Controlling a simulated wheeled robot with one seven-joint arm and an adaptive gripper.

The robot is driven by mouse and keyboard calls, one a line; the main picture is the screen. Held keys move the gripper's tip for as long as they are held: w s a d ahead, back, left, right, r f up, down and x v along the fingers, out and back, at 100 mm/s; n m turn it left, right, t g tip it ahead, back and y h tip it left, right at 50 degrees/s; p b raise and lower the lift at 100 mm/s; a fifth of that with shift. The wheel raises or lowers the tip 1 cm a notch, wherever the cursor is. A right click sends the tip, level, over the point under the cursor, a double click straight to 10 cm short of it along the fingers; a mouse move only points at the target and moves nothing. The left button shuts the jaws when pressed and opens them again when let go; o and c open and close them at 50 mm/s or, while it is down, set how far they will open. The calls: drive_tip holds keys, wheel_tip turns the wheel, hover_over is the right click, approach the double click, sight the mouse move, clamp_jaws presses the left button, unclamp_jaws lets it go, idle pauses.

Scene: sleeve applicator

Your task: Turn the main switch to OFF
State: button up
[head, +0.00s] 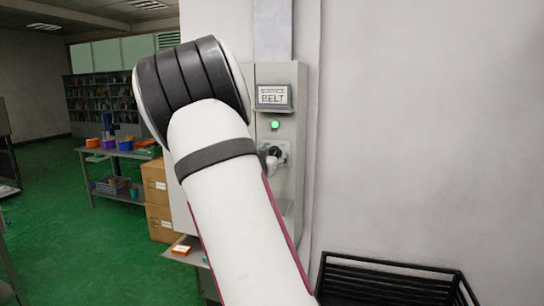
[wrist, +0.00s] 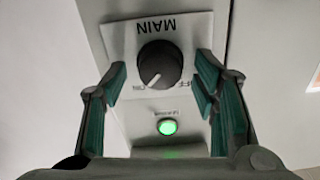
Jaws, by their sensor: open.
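The main switch (wrist: 160,64) is a round black knob on a light plate marked MAIN, upside down in the wrist view. Its white pointer line slants to the lower left, towards the ON side; the OFF lettering is at the lower right, partly hidden. My gripper (wrist: 162,76) is open, with one green-padded finger on each side of the knob. A gap shows between knob and fingers, and I see no contact. A green lamp (wrist: 167,127) is lit beside the plate. In the head view, my arm hides much of the cabinet and most of the gripper.
A black rack (head: 385,281) is at the lower right. Cardboard boxes (head: 157,190) and a table with bins (head: 120,151) are to the left. Green floor there is mostly open.

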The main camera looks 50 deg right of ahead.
drive_tip(key=c, duration=1.2)
drive_tip(key=shift+o, duration=0.2)
drive_tip(key=shift+n, duration=0.3)
drive_tip(key=n+p, duration=0.1)
drive_tip(key=n, duration=0.2)
drive_tip(key=shift+n+p, duration=0.4)
drive_tip(key=shift+w+a+f+n+p, duration=0.1)
drive_tip(key=shift+n+p, duration=0.25)
drive_tip(key=shift+n, duration=3.05)
drive_tip(key=shift+w+f+n+p, duration=0.1)
drive_tip(key=shift+n+p, duration=0.2)
drive_tip(key=shift+n, duration=3.1)
